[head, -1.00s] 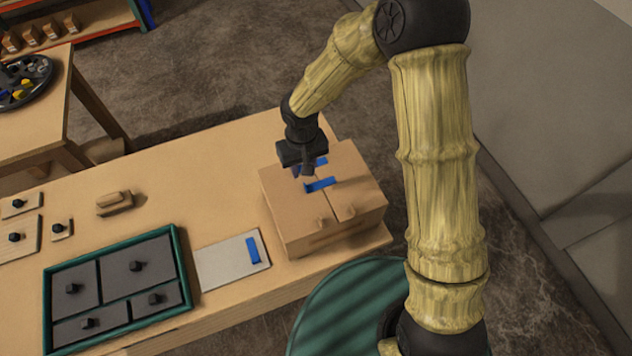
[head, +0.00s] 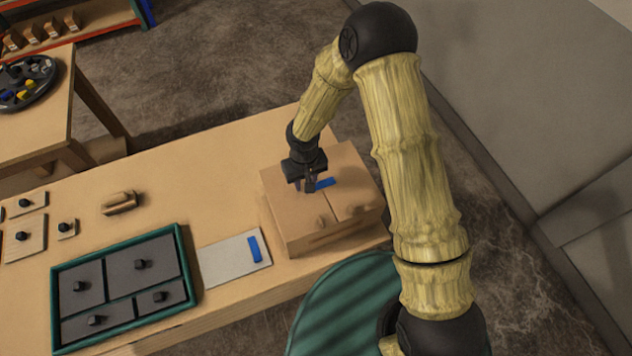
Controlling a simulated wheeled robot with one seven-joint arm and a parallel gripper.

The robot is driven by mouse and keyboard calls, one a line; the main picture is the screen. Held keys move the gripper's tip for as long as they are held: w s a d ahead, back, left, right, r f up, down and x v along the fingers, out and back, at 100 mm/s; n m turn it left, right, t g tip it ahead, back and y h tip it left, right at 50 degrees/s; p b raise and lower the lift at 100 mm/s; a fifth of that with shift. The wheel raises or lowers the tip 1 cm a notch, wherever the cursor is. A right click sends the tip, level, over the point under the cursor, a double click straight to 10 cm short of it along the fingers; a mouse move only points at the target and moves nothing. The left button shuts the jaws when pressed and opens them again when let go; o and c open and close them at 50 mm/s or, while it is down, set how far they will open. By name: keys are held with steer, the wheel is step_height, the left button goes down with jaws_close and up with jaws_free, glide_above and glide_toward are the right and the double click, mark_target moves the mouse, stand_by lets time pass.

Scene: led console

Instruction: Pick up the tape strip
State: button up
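A blue tape strip (head: 254,247) lies on a pale grey card (head: 218,262) at the front of the table. Another blue strip (head: 326,183) lies across the seam on top of a cardboard box (head: 290,225). My gripper (head: 309,186) points down over the box top, at the left end of that strip, and partly covers it. Whether its fingers touch the strip or are open or shut is too small and dark to tell. The card's strip is well clear of the gripper, to its lower left.
A green-rimmed tray (head: 188,270) with dark knobbed panels stands left of the card. A small wooden block (head: 120,203) and several knobbed plates sit further left. A green round stool (head: 335,305) is below the table's front edge. The table's back middle is clear.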

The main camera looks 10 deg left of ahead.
steer(key=shift+f, duration=0.5)
steer(key=shift+c, duration=0.2)
jaws_close()
